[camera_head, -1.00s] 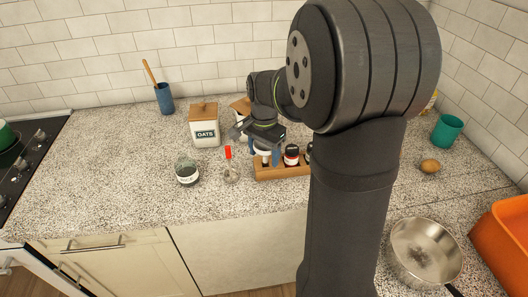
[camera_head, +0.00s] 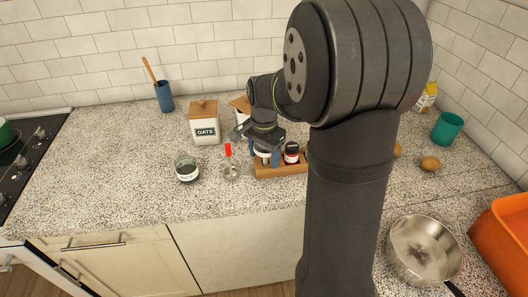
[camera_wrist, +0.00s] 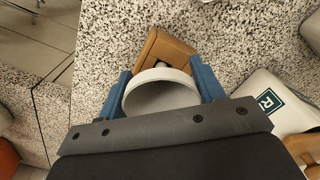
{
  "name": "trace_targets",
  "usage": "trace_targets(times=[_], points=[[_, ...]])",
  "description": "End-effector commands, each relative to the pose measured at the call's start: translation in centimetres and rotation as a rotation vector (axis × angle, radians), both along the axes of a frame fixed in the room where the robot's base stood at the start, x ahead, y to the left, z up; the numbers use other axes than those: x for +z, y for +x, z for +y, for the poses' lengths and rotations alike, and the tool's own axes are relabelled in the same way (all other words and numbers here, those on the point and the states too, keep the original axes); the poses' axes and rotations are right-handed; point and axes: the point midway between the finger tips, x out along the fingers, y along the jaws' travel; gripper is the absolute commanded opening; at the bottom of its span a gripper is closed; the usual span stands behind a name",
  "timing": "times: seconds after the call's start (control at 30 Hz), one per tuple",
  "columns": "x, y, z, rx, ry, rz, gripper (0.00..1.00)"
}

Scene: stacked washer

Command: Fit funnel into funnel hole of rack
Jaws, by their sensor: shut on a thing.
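The white funnel (camera_wrist: 160,96) is held between the two blue fingers of my gripper (camera_wrist: 161,88), its round mouth facing the wrist camera. In the head view the funnel (camera_head: 263,154) shows as a small white patch under my gripper (camera_head: 264,157), at the left part of the wooden rack (camera_head: 282,172). In the wrist view the rack (camera_wrist: 171,46) runs under and beyond the funnel. The funnel's spout and the rack's funnel hole are hidden, so I cannot tell whether the spout is in the hole.
A dark-lidded jar (camera_head: 292,152) stands in the rack. A red-topped glass item (camera_head: 229,168) and a glass jar (camera_head: 187,168) stand to its left. The oats canister (camera_head: 205,124) is behind. A pan (camera_head: 424,250) lies at right. My arm hides the rack's right end.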

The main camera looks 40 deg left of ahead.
Motion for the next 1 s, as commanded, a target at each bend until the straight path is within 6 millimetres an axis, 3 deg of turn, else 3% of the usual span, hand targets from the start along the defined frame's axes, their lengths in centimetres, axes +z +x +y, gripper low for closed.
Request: trace_targets(times=[0.3, 0.33, 0.47, 0.77, 0.87, 1.0], points=[[-0.8, 0.0, 0.0, 0.0, -0.001, 0.001, 0.51], [-0.9, 0.0, 0.0, 0.0, -0.001, 0.001, 0.64], [-0.8, 0.0, 0.0, 0.0, 0.0, 0.0, 0.87], [-0.7, 0.0, 0.0, 0.0, 0.0, 0.0, 0.87], [0.1, 0.0, 0.0, 0.0, 0.002, -0.001, 0.87], [2.5, 0.1, 0.1, 0.0, 0.004, -0.003, 0.87]])
